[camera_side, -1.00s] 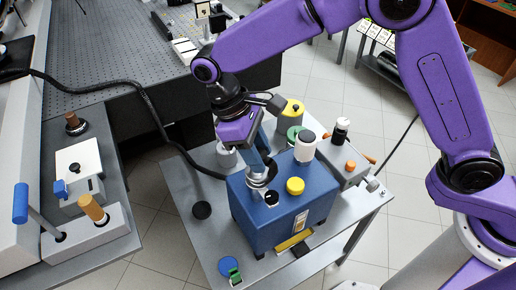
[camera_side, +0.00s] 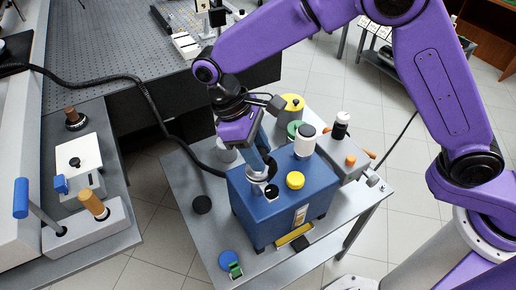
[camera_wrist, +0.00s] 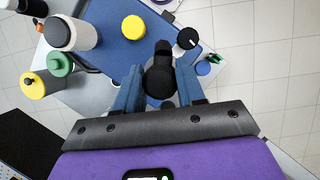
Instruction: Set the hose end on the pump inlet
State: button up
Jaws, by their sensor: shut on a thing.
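The blue pump (camera_side: 258,220) stands on a grey cart. My gripper (camera_side: 258,168) is low over the pump top. In the wrist view its blue fingers (camera_wrist: 160,85) are shut on the black hose end (camera_wrist: 160,80), whose tip is close beside the port. Whether they touch cannot be told. My fingers hide part of the hose end.
The black hose (camera_side: 150,100) runs from the bench on the left to behind the pump. A white canister (camera_side: 304,145) and green and yellow containers (camera_side: 292,104) stand near my gripper. A blue disc (camera_side: 228,261) lies at the cart's front. The cart's left side is mostly clear.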

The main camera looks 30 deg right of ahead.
jog(key=shift+f, duration=0.2)
jog(key=o, duration=1.3)
jog(key=shift+c, duration=0.2)
jog(key=s+d+v, duration=0.1)
jog(key=v, duration=1.4)
jog(key=shift+r, duration=0.6)
jog(key=s+d, duration=0.9)
jog(key=s, duration=0.1)
